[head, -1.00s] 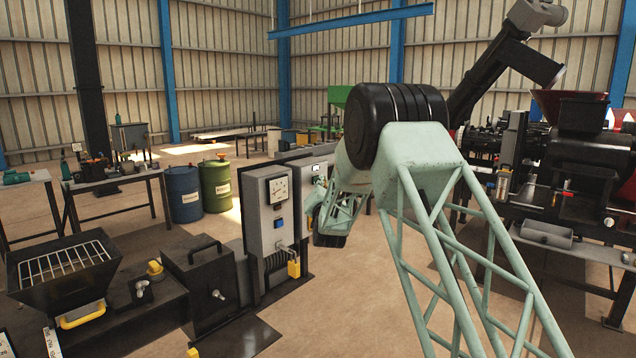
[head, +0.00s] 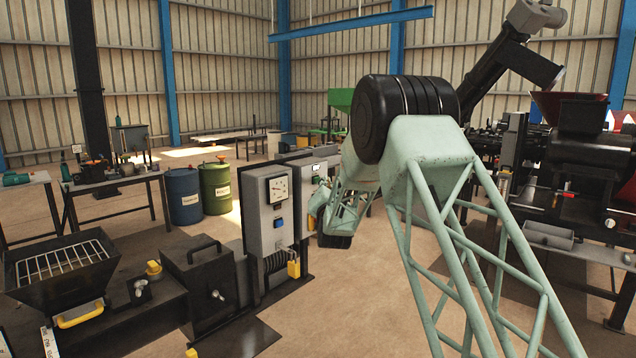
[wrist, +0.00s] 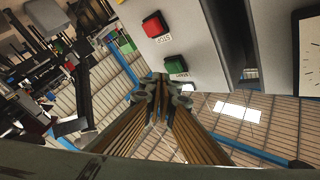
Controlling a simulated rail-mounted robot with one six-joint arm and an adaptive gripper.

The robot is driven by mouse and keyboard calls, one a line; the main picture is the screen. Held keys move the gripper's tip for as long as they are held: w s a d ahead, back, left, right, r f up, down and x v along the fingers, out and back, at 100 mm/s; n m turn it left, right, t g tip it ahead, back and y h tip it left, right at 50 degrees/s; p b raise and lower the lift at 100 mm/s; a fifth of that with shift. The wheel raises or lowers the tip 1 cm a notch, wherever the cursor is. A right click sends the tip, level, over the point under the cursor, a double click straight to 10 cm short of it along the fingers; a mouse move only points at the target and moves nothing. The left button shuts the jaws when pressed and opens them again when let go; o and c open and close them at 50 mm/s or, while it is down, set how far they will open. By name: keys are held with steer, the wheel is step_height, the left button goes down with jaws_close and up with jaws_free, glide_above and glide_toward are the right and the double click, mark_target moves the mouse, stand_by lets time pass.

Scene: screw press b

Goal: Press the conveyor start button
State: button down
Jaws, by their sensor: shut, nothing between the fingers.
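In the wrist view, a pale control panel (wrist: 200,40) carries a green button (wrist: 175,62) and a red button (wrist: 154,24). In the head view, my gripper (head: 317,192) is in front of a grey box (head: 311,167) with a small display, behind the nearer gauge cabinet. My own wrist hides part of that box, and its buttons are hard to make out.
The nearer gauge cabinet (head: 266,212) has a dial, a blue button and a yellow padlock (head: 294,268). A hopper with a grate (head: 58,262) stands front left. Blue (head: 183,195) and green (head: 216,187) barrels stand behind. Black machinery (head: 570,190) is at right.

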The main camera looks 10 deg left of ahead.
steer(key=shift+d, duration=0.15)
steer(key=shift+s+d+b, duration=0.2)
steer(key=shift+s+d, duration=0.5)
steer(key=shift+d, duration=0.3)
steer(key=shift+s+d+b, duration=0.15)
steer(key=shift+s+d, duration=0.5)
steer(key=shift+d, duration=0.3)
steer(key=shift+r, duration=0.1)
steer(key=s+d+r+n+g+h, duration=0.15)
steer(key=s+d+r+g, duration=0.25)
steer(key=s+d+r, duration=0.55)
steer(key=s+d+n+g, duration=0.15)
steer(key=s+d, duration=0.35)
steer(key=s, duration=0.6)
steer(key=s+d+g, duration=0.2)
steer(key=s+d, duration=0.3)
steer(key=s, duration=0.5)
steer(key=s+d+f+g, duration=0.2)
steer(key=s+d+f, duration=0.1)
steer(key=s, duration=1.5)
steer(key=s+d+f+n+g+h, duration=0.1)
steer(key=s+d+f+g, duration=0.2)
steer(key=s, duration=1.5)
steer(key=s+d+f+n+g+h, duration=0.1)
steer(key=s+d+f, duration=0.3)
steer(key=s, duration=1.4)
steer(key=shift+d+g, duration=0.75)
steer(key=shift+g, duration=0.1)
